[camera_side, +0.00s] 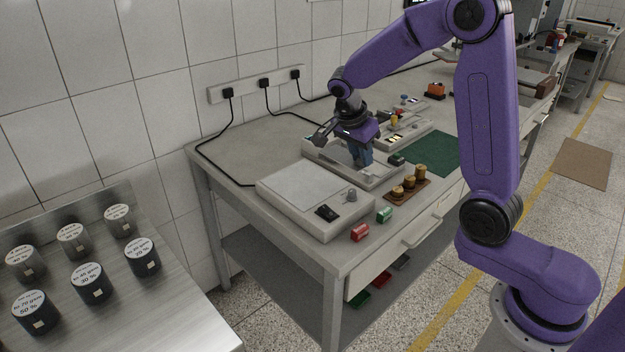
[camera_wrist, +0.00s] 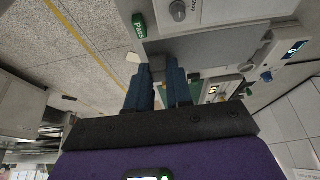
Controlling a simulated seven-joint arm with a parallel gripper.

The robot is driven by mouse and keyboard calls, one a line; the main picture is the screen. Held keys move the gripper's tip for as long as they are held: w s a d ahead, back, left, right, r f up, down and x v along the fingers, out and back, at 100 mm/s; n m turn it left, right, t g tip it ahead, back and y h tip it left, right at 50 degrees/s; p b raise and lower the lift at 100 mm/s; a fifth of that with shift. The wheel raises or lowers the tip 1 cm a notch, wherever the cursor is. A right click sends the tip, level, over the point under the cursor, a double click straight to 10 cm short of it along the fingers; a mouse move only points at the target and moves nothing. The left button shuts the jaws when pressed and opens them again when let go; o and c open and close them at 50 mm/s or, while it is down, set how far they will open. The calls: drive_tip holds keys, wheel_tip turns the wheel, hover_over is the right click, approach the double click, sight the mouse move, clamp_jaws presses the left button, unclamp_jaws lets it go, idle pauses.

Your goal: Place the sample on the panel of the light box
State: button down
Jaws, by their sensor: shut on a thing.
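The light box (camera_side: 284,206) is the low pale box at the near end of the bench in the side view. Its flat panel (camera_side: 302,185) is bare, with a black switch and a knob beside it. My gripper (camera_side: 361,163) points down over the pale device behind the light box, its blue fingers close to that device. In the wrist view my gripper (camera_wrist: 160,70) is shut with a narrow gap between the fingers. The sample held there is hardly distinguishable.
A red block (camera_side: 359,232) and a green block (camera_side: 384,214) stand in front of the light box. A brown rack of brass weights (camera_side: 408,189) and a green mat (camera_side: 433,152) lie farther along. Black cables run behind. Labelled cylinders stand on a metal table (camera_side: 190,318) at left.

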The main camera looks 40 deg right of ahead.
sight(336, 151)
drive_tip(key=w+f, duration=0.1)
drive_tip(key=w, duration=0.2)
drive_tip(key=w+f, duration=0.2)
drive_tip(key=w+d+f, duration=0.1)
drive_tip(key=w, duration=0.2)
drive_tip(key=shift+w+f, duration=0.15)
drive_tip(key=shift+w, duration=0.2)
drive_tip(key=w+f, duration=0.2)
drive_tip(key=f, duration=0.1)
drive_tip(key=w+f, duration=0.1)
drive_tip(key=w, duration=0.1)
drive_tip(key=shift+d+f, duration=0.3)
drive_tip(key=shift+f, duration=0.1)
drive_tip(key=shift+w+f, duration=0.25)
drive_tip(key=shift+f, duration=1.55)
drive_tip(key=shift+f, duration=0.15)
drive_tip(key=c, duration=1)
unclamp_jaws()
